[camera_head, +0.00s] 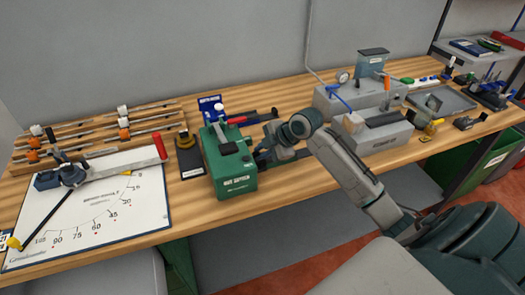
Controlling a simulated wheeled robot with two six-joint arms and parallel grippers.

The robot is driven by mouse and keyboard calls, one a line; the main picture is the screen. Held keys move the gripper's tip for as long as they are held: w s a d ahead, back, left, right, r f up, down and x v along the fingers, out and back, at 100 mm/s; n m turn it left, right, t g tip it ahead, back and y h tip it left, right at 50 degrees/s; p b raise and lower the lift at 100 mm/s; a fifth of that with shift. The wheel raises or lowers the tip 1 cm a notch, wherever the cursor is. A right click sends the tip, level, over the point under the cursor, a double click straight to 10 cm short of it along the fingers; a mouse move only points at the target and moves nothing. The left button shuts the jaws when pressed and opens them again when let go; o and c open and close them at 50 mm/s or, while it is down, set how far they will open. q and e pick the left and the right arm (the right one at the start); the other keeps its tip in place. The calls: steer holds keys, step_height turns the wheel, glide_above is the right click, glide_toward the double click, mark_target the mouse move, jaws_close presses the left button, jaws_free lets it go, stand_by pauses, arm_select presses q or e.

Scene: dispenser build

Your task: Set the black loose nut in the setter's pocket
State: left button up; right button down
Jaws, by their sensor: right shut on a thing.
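The setter is a green box (232,181) with a white "NUT SETTER" label, standing near the front edge of the bench. A dark fitting (228,149) and a red-handled bar (240,119) show on and behind its top. My right gripper (262,157) is beside the setter's right side, pointing left towards it and close to it. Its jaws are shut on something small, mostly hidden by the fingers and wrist. I cannot make out the black loose nut for certain, nor the setter's pocket. My left gripper is not in view.
A white angle-scale board (110,215) with a red-handled arm lies at left, before wooden racks (100,131). A black stand (190,159) is left of the setter. Grey machines (380,135) and a grey tray (440,102) fill the right.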

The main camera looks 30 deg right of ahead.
steer(key=shift+f, duration=0.35)
steer(key=c, duration=1)
jaws_free()
steer(key=shift+o, duration=0.2)
steer(key=shift+r, duration=0.15)
step_height(320, 180, up, 7)
steer(key=p, duration=0.5)
steer(key=shift+p, duration=0.3)
steer(key=shift+s+f, duration=0.1)
steer(key=shift+f, duration=0.1)
